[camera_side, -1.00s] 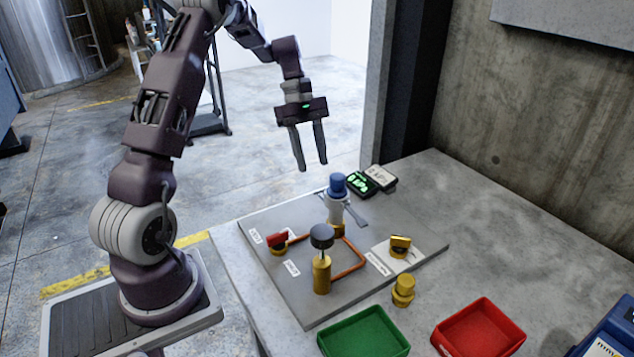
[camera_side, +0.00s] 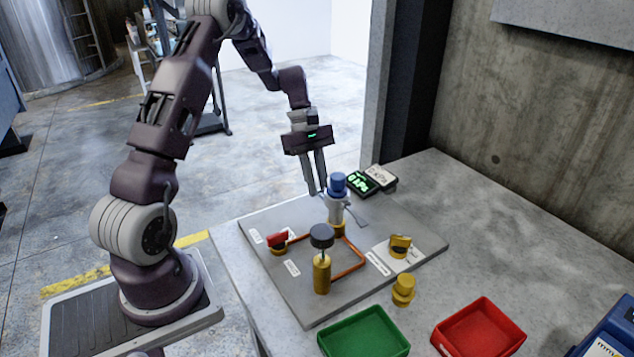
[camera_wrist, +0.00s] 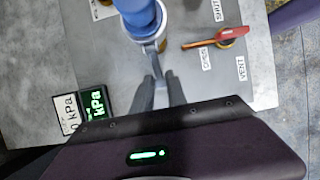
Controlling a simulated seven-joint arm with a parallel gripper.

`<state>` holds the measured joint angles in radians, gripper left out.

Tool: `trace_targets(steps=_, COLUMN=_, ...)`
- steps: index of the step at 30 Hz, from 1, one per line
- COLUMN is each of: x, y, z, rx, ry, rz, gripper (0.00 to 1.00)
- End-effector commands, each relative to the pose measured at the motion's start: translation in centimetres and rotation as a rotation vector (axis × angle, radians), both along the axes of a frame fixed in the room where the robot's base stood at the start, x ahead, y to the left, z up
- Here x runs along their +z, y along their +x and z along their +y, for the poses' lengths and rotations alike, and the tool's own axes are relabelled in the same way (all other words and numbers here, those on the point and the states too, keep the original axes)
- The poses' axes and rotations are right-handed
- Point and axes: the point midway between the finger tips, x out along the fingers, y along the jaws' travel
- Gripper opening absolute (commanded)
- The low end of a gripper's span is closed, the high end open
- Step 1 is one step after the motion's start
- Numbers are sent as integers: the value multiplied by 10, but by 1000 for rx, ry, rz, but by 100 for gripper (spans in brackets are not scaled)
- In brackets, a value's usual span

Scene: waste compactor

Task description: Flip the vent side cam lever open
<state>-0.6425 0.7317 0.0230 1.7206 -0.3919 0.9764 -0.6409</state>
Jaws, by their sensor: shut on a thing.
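The coupling (camera_side: 338,208) is a grey body with a blue cap (camera_side: 338,183), standing upright on a brass base on the grey plate. My gripper (camera_side: 317,192) points down just left of the cap, its fingers close together. In the wrist view my gripper (camera_wrist: 160,78) is shut on a thin grey lever (camera_wrist: 155,62) beside the blue cap (camera_wrist: 140,15); I take this for the vent side cam lever, mostly hidden by the fingers. Another grey lever (camera_side: 355,213) sticks out on the coupling's right. The VENT label (camera_wrist: 240,68) lies near the red-handled valve (camera_wrist: 228,34).
The pressure display (camera_side: 361,181) is behind the coupling. A brass fitting (camera_side: 403,290), green tray (camera_side: 363,335) and red tray (camera_side: 480,328) are in front.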

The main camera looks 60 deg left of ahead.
Motion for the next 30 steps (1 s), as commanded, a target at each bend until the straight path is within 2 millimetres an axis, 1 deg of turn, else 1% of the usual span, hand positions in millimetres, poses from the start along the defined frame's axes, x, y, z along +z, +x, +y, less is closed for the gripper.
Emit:
trace_targets(steps=8, x=4, y=1, z=0, rx=-1, ry=63, rz=-2, gripper=0)
trace_targets(steps=24, x=24, y=1, z=-2, rx=-6, ry=462, rz=-5, gripper=0)
trace_targets(steps=30, x=29, y=1, z=-4, rx=-4, ry=580, rz=-4, gripper=0)
